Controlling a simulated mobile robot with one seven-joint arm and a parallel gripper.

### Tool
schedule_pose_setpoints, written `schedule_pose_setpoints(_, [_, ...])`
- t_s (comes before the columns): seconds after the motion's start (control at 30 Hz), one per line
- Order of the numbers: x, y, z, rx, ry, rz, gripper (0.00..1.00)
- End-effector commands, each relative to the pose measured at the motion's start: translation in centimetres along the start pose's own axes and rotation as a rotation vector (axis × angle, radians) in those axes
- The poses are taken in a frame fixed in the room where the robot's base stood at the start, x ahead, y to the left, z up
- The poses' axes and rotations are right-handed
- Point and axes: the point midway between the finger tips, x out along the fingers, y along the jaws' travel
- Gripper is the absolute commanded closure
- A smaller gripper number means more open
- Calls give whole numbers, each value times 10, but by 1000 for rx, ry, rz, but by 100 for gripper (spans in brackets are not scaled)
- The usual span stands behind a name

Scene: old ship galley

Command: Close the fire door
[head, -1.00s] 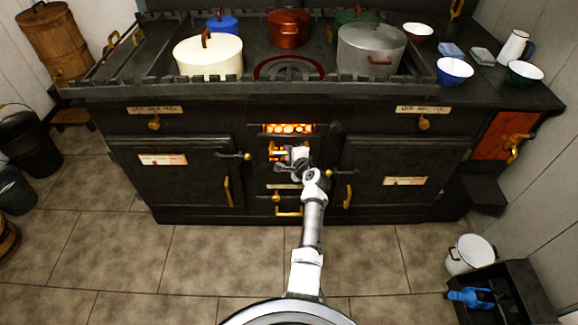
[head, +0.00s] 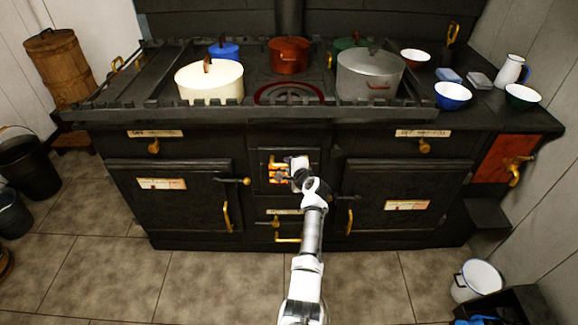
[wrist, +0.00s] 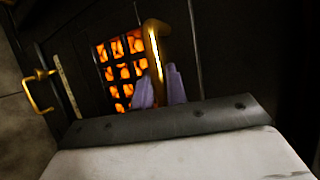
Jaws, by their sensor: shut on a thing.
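The fire door (head: 268,158) is a small black door in the middle of the stove front. Orange glow shows through its barred grate, also in the wrist view (wrist: 120,65). It looks upright over the fire opening, and no open gap shows above it; I cannot tell whether it is fully flush. A brass handle (wrist: 155,45) stands out from the door beside the grate. My gripper (wrist: 160,88) is shut on this handle, with one finger on each side. In the head view my gripper (head: 292,175) and wrist hide the right part of the door.
Oven doors stand left (head: 175,200) and right (head: 400,205) of the fire door, with brass-tipped latches near my wrist. A lower door with a brass handle (head: 287,239) sits below. Pots, including a cream one (head: 209,84), stand on the stove top. The floor in front is clear.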

Motion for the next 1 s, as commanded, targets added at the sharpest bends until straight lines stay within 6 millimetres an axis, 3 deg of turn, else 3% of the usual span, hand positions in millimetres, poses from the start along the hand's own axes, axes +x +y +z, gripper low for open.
schedule_pose_setpoints(0.03, [0, -8, -1, -5, 5, -14, 83])
schedule_pose_setpoints(0.2, [0, -7, -1, -4, 4, -11, 64])
schedule_pose_setpoints(0.63, [-6, -3, -1, -2, 2, -6, 64])
schedule_pose_setpoints(0.77, [-20, -2, -1, -2, 4, -6, 64])
schedule_pose_setpoints(1.0, [-64, -2, -1, -4, 5, -8, 64])
